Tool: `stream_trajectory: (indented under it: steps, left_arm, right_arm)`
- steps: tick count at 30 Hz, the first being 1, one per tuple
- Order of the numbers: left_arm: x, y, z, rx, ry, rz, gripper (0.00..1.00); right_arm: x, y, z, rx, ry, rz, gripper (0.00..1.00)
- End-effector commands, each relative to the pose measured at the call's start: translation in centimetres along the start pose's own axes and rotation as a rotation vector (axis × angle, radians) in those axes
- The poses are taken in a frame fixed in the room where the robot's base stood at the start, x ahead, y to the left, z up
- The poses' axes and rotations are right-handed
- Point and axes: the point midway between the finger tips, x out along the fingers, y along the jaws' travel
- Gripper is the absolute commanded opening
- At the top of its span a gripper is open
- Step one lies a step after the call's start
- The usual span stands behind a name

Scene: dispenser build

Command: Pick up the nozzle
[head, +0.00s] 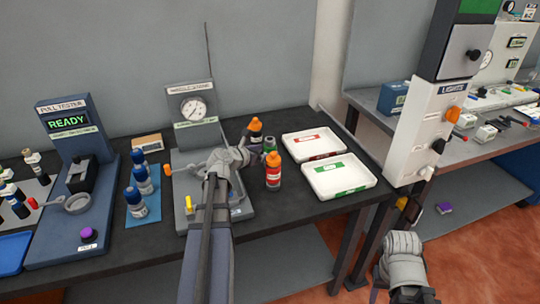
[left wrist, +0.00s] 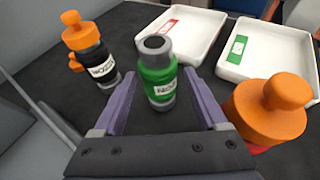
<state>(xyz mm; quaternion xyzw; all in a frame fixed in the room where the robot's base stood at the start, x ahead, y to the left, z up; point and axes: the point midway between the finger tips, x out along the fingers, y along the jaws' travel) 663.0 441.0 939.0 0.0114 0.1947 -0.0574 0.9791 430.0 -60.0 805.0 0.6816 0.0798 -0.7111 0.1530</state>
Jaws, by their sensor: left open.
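A green nozzle piece (left wrist: 157,82) with grey ends and a partly readable white label stands upright in the left wrist view. It also shows in the head view (head: 270,145), just right of my left gripper. My left gripper (left wrist: 162,78) is open, its purple fingers on either side of the green piece with gaps on both sides. In the head view my left gripper (head: 245,158) is over the table beside the gauge stand. A black piece with an orange top (left wrist: 95,60) and a similar label stands to the left. My right gripper's fingers do not show.
A red bottle with an orange top (head: 273,172) stands close to the right finger. Two white trays, one with a red label (head: 300,140) and one with a green label (head: 340,183), lie to the right. The gauge stand (head: 192,105) rises behind my left arm.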

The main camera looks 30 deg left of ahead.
Motion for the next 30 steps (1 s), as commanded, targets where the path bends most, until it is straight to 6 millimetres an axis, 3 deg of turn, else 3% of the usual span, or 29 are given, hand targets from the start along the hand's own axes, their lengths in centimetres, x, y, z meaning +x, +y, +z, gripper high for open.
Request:
stream_trajectory:
  steps: [6, 14, 30]
  left_arm:
    - [3.4, 0.2, 0.0, 0.000, 0.000, -0.001, 0.75]
    - [3.5, 0.2, 0.2, 0.000, 0.000, 0.001, 0.74]
    - [3.5, 0.2, 0.1, 0.000, 0.000, 0.001, 0.13]
  right_arm:
    - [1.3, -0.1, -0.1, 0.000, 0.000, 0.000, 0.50]
    - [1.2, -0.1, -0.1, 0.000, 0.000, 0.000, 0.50]
    - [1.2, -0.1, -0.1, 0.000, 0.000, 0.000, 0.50]
